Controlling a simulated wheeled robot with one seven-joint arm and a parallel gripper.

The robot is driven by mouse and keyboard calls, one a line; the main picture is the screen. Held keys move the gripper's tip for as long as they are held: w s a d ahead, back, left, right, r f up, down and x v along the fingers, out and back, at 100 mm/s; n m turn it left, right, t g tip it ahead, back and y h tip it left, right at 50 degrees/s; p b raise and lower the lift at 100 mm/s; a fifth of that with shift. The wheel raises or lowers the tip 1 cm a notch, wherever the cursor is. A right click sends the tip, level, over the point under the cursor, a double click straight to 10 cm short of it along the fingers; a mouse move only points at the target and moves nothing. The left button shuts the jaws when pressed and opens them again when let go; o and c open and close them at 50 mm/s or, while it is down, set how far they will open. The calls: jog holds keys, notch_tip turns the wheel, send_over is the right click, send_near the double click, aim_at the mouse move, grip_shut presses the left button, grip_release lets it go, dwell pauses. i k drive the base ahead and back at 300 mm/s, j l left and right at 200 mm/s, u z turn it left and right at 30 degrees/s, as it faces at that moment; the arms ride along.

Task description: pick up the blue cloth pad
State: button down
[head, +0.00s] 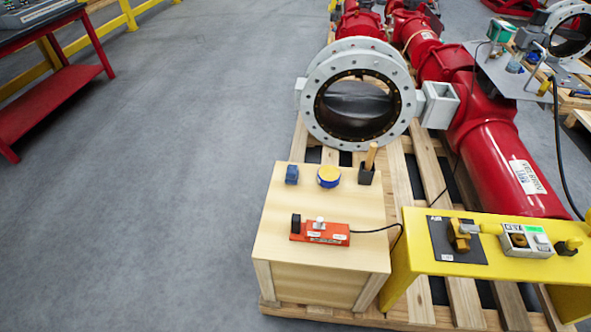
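The blue cloth pad (291,175) appears to be the small dark blue item at the back left of the wooden crate top (350,208). It is small in the head view, so I cannot make out folds or weave. Nothing covers it, and it stands apart from the round yellow tin to its right. My gripper is not in the head view.
On the crate are a yellow tin (329,175), a black holder (366,176) with a wooden handle and an orange-red device (320,233) with a cable. A yellow stand (400,262) is at right, a flanged valve (318,123) behind. Floor at left is clear.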

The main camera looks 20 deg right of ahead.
aim_at(292, 176)
jog(key=i+j+u, duration=0.15)
jog(key=j, duration=0.2)
jog(key=j+u, duration=0.15)
jog(key=j, duration=0.15)
jog(key=i+j+u, duration=0.85)
jog(key=j+u, duration=0.15)
jog(key=i+j+u, duration=0.4)
jog(key=i+j+z, duration=0.2)
jog(key=i, duration=0.6)
jog(key=i+l+z, duration=0.1)
jog(key=z, duration=0.3)
jog(key=i+z, duration=0.55)
jog(key=z, duration=0.25)
jog(key=i+j+z, duration=0.1)
jog(key=i+z, duration=0.15)
jog(key=z, duration=0.15)
jog(key=i+z, duration=0.2)
jog(key=z, duration=0.2)
jog(key=i+z, duration=0.2)
jog(key=z, duration=0.2)
jog(key=i+z, duration=0.15)
jog(key=z, duration=0.25)
jog(key=i+j+z, duration=0.1)
jog(key=z, duration=0.3)
jog(key=i+j+z, duration=0.2)
jog(key=z, duration=0.2)
jog(key=i+j+z, duration=0.55)
jog(key=k+l, duration=0.1)
